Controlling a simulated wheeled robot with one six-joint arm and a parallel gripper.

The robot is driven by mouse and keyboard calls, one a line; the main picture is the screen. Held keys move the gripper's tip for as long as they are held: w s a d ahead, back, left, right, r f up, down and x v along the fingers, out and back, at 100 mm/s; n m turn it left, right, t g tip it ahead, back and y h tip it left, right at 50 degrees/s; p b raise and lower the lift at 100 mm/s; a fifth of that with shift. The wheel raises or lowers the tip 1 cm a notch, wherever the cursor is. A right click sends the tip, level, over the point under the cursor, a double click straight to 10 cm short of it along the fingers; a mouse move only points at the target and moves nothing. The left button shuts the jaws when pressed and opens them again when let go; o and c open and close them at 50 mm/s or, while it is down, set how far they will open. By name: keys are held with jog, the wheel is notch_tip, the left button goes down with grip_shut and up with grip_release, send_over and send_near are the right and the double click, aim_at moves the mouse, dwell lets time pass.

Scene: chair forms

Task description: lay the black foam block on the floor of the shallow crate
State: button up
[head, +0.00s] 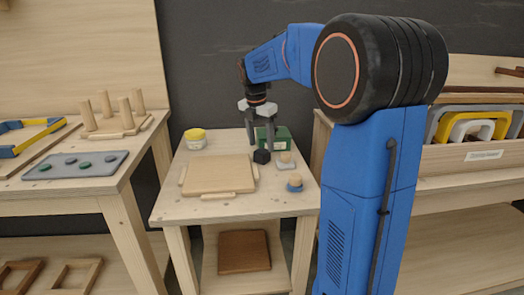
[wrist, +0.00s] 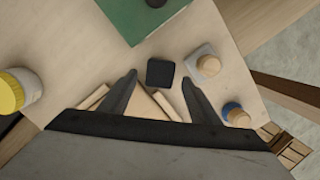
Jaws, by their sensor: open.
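The black foam block (head: 262,157) sits on the middle table near its back right. In the wrist view the block (wrist: 160,73) shows between and just beyond the fingertips. My gripper (head: 262,147) is open and empty, its fingers pointing down just above the block; its fingertips also show in the wrist view (wrist: 160,78). A pale square wooden piece (head: 218,172) with low strips along its sides lies left of and in front of the block. It may be the shallow crate; I cannot tell for certain. The fingers partly hide it in the wrist view.
A green box (head: 281,135) stands behind the block. A white knobbed piece (head: 286,158) and a blue-based one (head: 295,186) are to its right. A yellow-lidded jar (head: 195,140) stands at the back left. A brown wooden piece (head: 244,252) lies on the lower shelf.

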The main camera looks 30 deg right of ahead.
aim_at(259, 152)
notch_tip(259, 152, up, 7)
jog(key=a, duration=0.1)
jog(key=shift+s, duration=0.25)
